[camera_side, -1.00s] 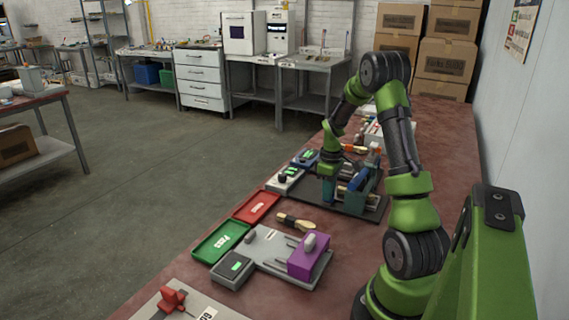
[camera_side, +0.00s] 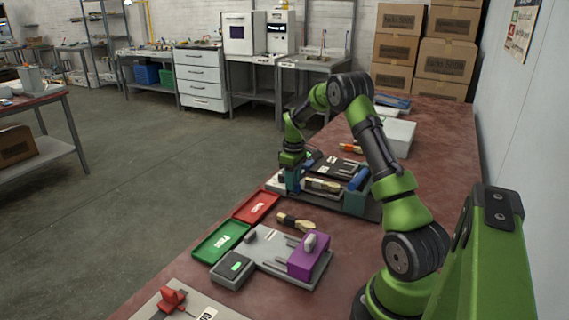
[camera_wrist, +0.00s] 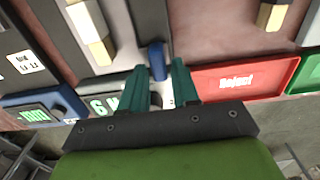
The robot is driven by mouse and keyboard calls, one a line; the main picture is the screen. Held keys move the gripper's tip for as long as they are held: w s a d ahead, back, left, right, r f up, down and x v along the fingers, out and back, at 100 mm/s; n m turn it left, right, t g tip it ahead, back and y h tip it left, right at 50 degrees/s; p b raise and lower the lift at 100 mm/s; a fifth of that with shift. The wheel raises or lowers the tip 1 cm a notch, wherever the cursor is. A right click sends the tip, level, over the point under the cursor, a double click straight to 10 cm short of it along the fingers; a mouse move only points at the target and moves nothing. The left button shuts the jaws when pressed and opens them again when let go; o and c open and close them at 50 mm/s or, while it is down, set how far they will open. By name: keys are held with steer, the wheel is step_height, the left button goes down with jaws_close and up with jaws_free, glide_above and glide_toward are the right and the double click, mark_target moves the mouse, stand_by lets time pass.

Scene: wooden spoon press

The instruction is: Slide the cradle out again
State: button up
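The grey cradle (camera_wrist: 128,30) lies below and ahead of my gripper in the wrist view. A pale wooden spoon piece (camera_wrist: 88,32) rests on it; in the side view this piece (camera_side: 322,185) lies at the front of the press. A blue upright handle (camera_wrist: 157,60) stands at the cradle's near edge. My gripper (camera_wrist: 160,65) has its two teal fingers on either side of the handle, seemingly closed on it. In the side view my gripper (camera_side: 293,182) is at the left end of the press (camera_side: 357,190), which has teal posts and a blue cylinder.
A red tray (camera_side: 256,207) and a green tray (camera_side: 221,241) lie nearer the camera. A loose spoon (camera_side: 295,221) and a grey fixture with a purple block (camera_side: 309,258) are beside them. Small boxes with green displays (camera_wrist: 38,114) sit close to my gripper. The table's edge is near.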

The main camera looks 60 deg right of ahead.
steer(key=shift+o, duration=0.8)
steer(key=shift+s, duration=0.15)
step_height(320, 180, up, 17)
steer(key=shift+f, duration=0.1)
steer(key=s+a+r+m+t, duration=0.1)
steer(key=s+a+m+t, duration=0.15)
steer(key=a, duration=0.75)
steer(key=s+a+r+m+t, duration=0.1)
steer(key=s+a+r+m, duration=0.15)
steer(key=a, duration=0.75)
steer(key=s+a+t+y, duration=0.1)
steer(key=s+a, duration=0.4)
steer(key=a, duration=0.2)
steer(key=s+a+n+t+y, duration=0.1)
steer(key=s+a+t, duration=0.1)
steer(key=s+a, duration=0.3)
steer(key=a, duration=0.3)
steer(key=shift+s+a+r, duration=0.2)
steer(key=shift+a+r, duration=0.1)
